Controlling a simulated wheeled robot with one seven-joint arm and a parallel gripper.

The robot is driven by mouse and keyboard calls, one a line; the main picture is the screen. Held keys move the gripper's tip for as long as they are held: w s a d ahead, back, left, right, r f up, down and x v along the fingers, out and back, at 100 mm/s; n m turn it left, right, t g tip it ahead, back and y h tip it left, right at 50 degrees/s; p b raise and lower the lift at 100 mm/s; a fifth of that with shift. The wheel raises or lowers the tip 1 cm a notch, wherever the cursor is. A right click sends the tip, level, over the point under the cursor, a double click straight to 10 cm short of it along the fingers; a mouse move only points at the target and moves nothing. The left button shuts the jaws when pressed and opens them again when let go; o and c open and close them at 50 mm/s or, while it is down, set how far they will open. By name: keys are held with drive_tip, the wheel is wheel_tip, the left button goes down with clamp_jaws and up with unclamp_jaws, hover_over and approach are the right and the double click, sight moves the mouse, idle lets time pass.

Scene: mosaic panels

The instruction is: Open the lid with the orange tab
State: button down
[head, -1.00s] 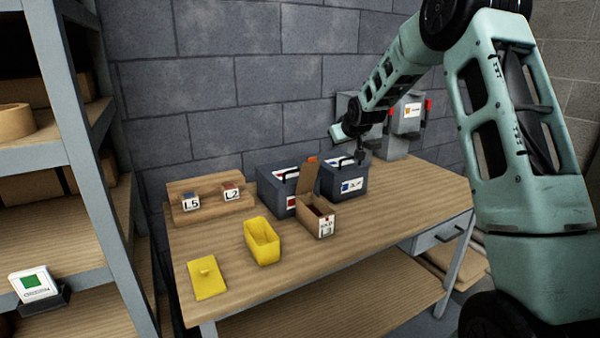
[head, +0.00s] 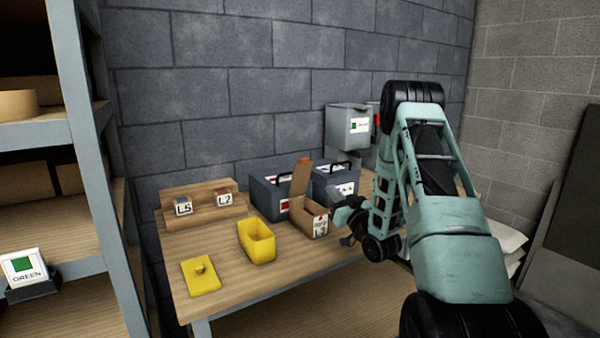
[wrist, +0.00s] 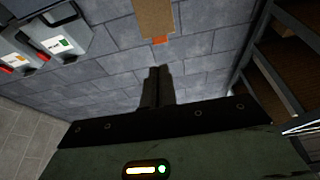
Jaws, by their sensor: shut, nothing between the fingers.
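The lid with the orange tab (head: 304,160) is the brown cardboard flap (head: 300,180) of a small open box (head: 309,222) labelled L3 on the workbench. The lid stands up at the back of the box, which is open at the top. In the wrist view the lid (wrist: 154,15) hangs in at the top edge, with its orange tab (wrist: 160,40) just beyond my fingertips and apart from them. My gripper (head: 345,241) is low at the right of the box, shut and empty; its closed fingers (wrist: 157,72) show in the wrist view.
Two dark grey boxes with black handles (head: 342,165) stand right behind the cardboard box. A yellow open bin (head: 257,250) and a yellow lid (head: 201,277) lie to the left. Grey wall units (head: 348,128) are at the back right. A shelf rack (head: 85,130) stands at the left.

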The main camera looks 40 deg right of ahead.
sight(305, 160)
drive_tip(key=p+x, duration=0.2)
drive_tip(key=x, duration=0.4)
drive_tip(key=p+x, duration=0.3)
drive_tip(key=x, duration=0.3)
drive_tip(key=shift+w+r, duration=0.25)
drive_tip(key=shift+r, duration=0.1)
drive_tip(key=shift+w+d+r+p, duration=0.15)
drive_tip(key=shift+w+p, duration=0.15)
drive_tip(key=shift+w, duration=0.35)
